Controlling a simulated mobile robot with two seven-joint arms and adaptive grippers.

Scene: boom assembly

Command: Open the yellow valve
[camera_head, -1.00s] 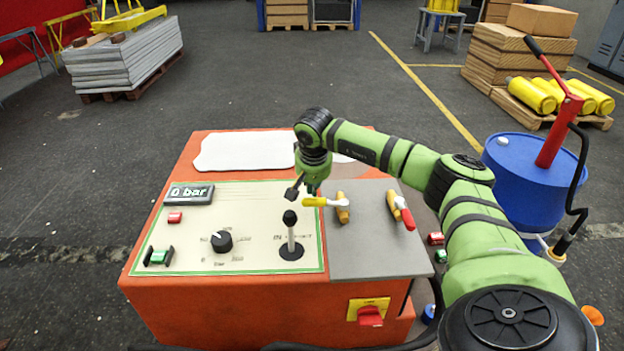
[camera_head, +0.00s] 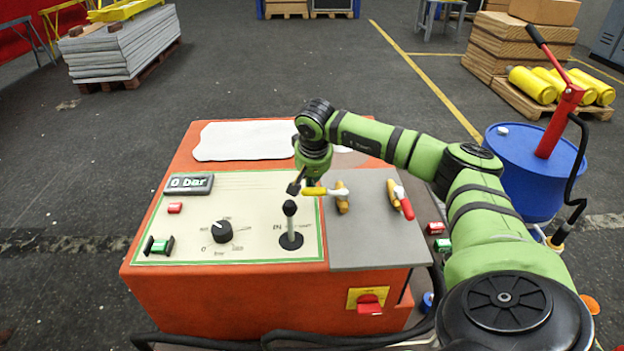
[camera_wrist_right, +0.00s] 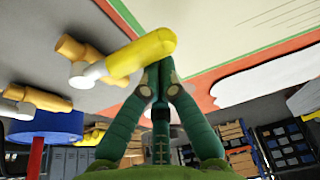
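The yellow valve has a yellow-gripped handle (camera_head: 314,191) on a pale metal lever, pointing left from its brass body (camera_head: 342,204) on the grey plate. My right gripper (camera_head: 296,188) is at the left end of this handle. In the right wrist view, the yellow handle (camera_wrist_right: 142,54) lies across the view just beyond the fingertips. The two green fingers (camera_wrist_right: 161,76) meet closely at their tips, right beside or touching the handle; contact is unclear. They do not appear to be around it. My left gripper is not in view.
A second valve with a red handle (camera_head: 403,203) stands to the right on the grey plate (camera_head: 368,240). A black joystick (camera_head: 290,222) stands close below the gripper on the cream panel (camera_head: 262,208). A blue drum (camera_head: 528,180) with a red hand pump (camera_head: 560,122) is at right.

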